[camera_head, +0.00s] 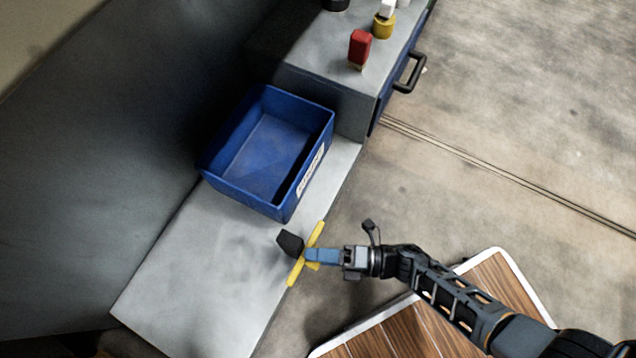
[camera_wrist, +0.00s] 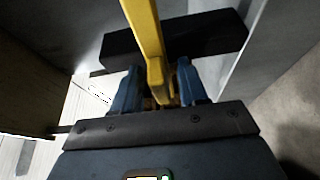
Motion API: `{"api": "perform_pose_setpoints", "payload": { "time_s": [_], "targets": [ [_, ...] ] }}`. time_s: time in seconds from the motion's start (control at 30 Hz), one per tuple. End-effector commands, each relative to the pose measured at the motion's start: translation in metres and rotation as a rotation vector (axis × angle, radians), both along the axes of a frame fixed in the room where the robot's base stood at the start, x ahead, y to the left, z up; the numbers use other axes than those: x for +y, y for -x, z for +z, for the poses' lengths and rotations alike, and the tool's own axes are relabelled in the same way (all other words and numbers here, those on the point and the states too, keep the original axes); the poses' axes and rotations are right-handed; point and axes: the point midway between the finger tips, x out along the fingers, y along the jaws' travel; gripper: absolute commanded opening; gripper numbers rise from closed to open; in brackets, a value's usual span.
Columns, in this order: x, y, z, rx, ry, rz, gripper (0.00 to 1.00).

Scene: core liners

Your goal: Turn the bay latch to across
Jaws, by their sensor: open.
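The yellow bay latch (camera_head: 297,270) is a slim bar at the front edge of the grey shelf, lying roughly along that edge. A black block (camera_head: 290,243) is beside it on the shelf side. My gripper (camera_head: 312,256) reaches the middle of the latch from the right, its blue fingers partly covering it. In the wrist view, the yellow latch (camera_wrist: 146,35) runs down between the two fingers of my open gripper (camera_wrist: 158,88), with a gap on either side. The black block (camera_wrist: 205,38) lies behind it. The latch's pivot is hidden.
A blue bin (camera_head: 262,155) stands on the grey shelf (camera_head: 200,275) behind the latch. A raised grey unit (camera_head: 330,95) with a black handle (camera_head: 411,72) carries a red object (camera_head: 360,47) and a yellow one (camera_head: 383,26). A wooden-topped surface (camera_head: 490,285) lies below my arm.

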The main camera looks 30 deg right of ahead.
Motion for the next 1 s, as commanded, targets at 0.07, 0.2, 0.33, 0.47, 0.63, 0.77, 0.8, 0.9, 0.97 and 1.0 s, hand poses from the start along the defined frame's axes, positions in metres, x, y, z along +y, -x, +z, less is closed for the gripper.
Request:
{"api": "perform_pose_setpoints", "payload": {
  "time_s": [0.07,0.2,0.33,0.47,0.63,0.77,0.8,0.9,0.97,1.0],
  "targets": [
    [0.0,0.0,0.0,-0.001,0.001,0.001,0.43],
    [-0.006,0.004,0.0,0.001,0.001,0.0,0.43],
    [-0.022,0.014,0.0,0.001,0.002,0.0,0.43],
    [-0.041,0.025,-0.001,0.002,0.003,-0.001,0.43],
    [-0.059,0.037,-0.001,0.001,0.001,0.001,0.43],
    [-0.066,0.04,-0.001,0.0,0.001,0.0,0.43],
    [-0.066,0.041,-0.001,0.0,0.001,0.0,0.43],
    [-0.067,0.041,-0.001,-0.001,0.001,0.0,0.43],
    [-0.067,0.041,-0.001,0.0,0.0,0.0,0.43],
    [-0.067,0.041,-0.001,0.0,0.0,0.0,0.43]
  ]
}}
